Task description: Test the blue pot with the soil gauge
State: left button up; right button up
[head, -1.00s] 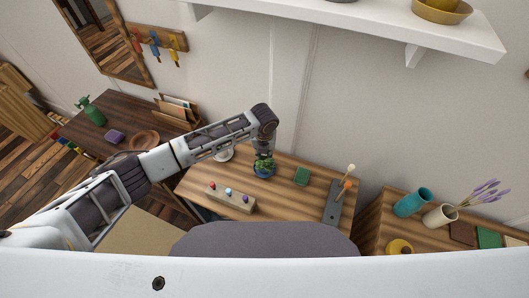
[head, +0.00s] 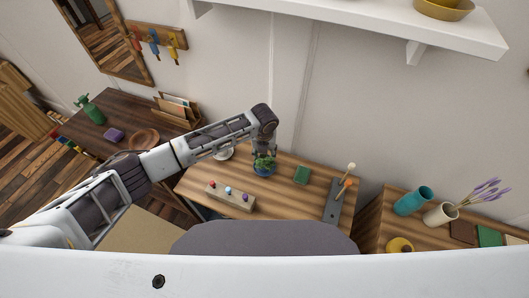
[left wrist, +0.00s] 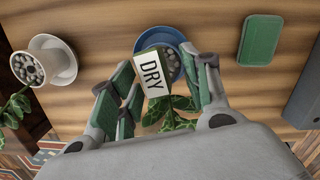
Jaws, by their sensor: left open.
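The blue pot (head: 264,172) with a leafy green plant stands on the wooden table. In the left wrist view, its blue rim (left wrist: 158,32) shows around dark pebbly soil. A green-edged gauge with a white face reading "DRY" (left wrist: 151,73) is over the pot, between my left fingers; whether its lower end is in the soil is hidden. My left gripper (head: 265,153) is above the pot. In the left wrist view my left gripper (left wrist: 162,90) is open, its green-padded fingers on either side of the gauge and leaves. My right gripper is not in view.
A green block (head: 301,175) lies to the right, then a grey board (head: 332,205) with upright knobbed sticks. A wooden block with coloured knobs (head: 230,197) sits in front. A shelf (head: 380,22) hangs above.

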pick_arm(q)
jog(key=shift+r, duration=0.75)
notch_tip(320, 180, up, 10)
jog(key=s, duration=0.1)
jog(key=shift+s+r, duration=0.15)
jog(key=shift+r, duration=0.05)
jog(key=shift+a+r, duration=0.1)
jog(key=shift+r, duration=0.05)
dwell(0.5)
notch_tip(320, 180, up, 3)
jog(key=p, duration=0.3)
dwell(0.5)
jog(key=shift+r, duration=0.35)
jog(key=shift+r+p, duration=0.3)
jog(key=shift+r, duration=2.2)
